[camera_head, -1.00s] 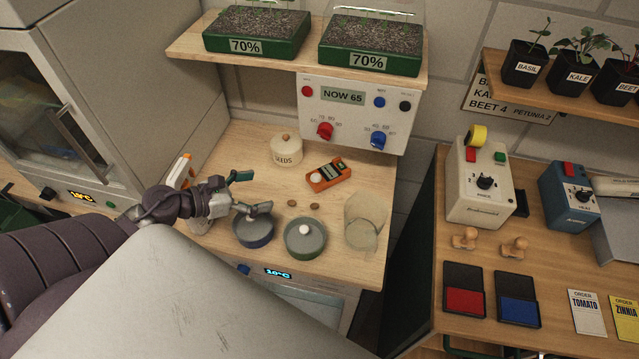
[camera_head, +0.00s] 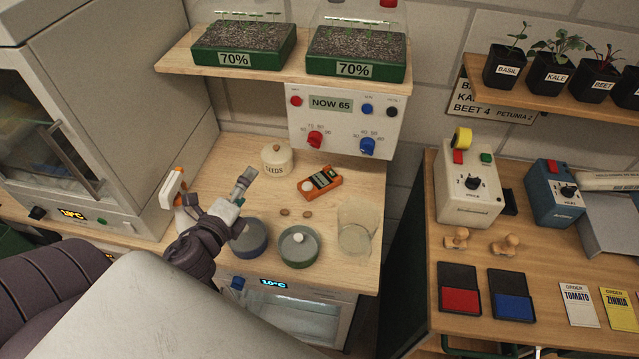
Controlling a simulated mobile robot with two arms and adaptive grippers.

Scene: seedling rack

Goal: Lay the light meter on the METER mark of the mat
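The light meter, an orange handheld device with a dark face and a white round dome (camera_head: 322,183), lies on the wooden bench to the right of the seeds jar. My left gripper (camera_head: 243,180) is over the left part of the bench, left of the meter and apart from it. Its fingers overlap in this view, so their opening is unclear; nothing shows held in them. The mat and its METER mark are not visible. My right gripper is not in view.
A SEEDS jar (camera_head: 277,161), a blue-rimmed dish (camera_head: 249,240), a green-rimmed dish (camera_head: 299,247) and a clear beaker (camera_head: 357,230) stand around the meter. A white-and-orange spray bottle (camera_head: 172,190) is left of my gripper. A control box (camera_head: 345,118) hangs behind.

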